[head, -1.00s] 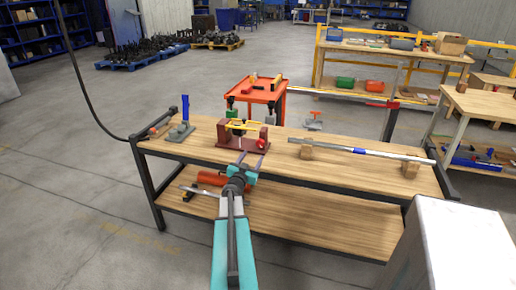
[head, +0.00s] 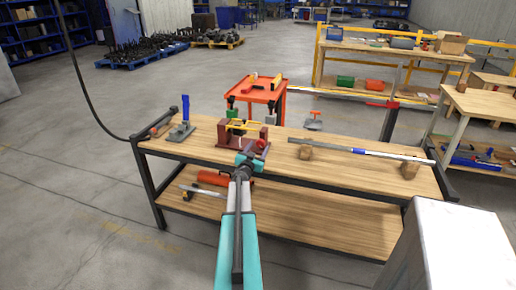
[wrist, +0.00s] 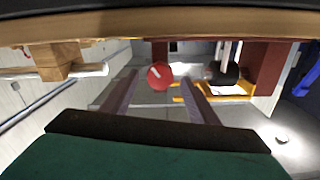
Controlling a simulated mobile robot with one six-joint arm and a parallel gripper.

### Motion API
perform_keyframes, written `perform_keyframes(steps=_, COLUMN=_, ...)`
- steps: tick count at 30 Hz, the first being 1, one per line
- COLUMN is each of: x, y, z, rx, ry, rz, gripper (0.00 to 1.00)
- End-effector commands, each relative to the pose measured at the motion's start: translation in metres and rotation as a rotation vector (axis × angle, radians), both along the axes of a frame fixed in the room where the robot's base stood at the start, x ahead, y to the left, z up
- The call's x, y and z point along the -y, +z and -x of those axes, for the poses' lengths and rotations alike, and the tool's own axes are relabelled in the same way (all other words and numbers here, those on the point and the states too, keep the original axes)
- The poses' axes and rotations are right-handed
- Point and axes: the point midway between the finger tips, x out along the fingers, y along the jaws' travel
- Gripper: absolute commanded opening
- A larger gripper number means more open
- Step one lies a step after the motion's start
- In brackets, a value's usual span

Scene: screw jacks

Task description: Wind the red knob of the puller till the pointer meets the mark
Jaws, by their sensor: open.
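The puller (head: 228,139) is a dark red frame with a yellow part on top, standing near the left middle of the bench. Its red knob (head: 261,144) faces the near side. In the wrist view the knob (wrist: 160,76) is a round red disc with a short white line on it. My gripper (wrist: 160,84) is open, with one finger on either side of the knob in that view and gaps showing. I cannot tell whether the tips reach level with it. In the head view my gripper (head: 248,158) is just in front of the puller. I cannot make out the pointer or mark.
The wooden bench (head: 330,170) also holds a metal bar (head: 345,150) on wooden blocks at right and a grey stand with a blue handle (head: 183,122) at left. An orange cart (head: 262,92) stands behind. Bare bench top lies between the puller and the bar.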

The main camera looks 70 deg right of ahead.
Motion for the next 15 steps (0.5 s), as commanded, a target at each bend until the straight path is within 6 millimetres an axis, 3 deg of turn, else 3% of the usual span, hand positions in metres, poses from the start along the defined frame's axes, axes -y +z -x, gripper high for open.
perform_keyframes(steps=6, x=0.015, y=0.000, z=-0.001, rx=0.000, ry=0.000, rz=0.000, gripper=0.54)
perform_keyframes(steps=15, x=0.018, y=0.000, z=-0.001, rx=0.000, ry=0.000, rz=0.000, gripper=0.54)
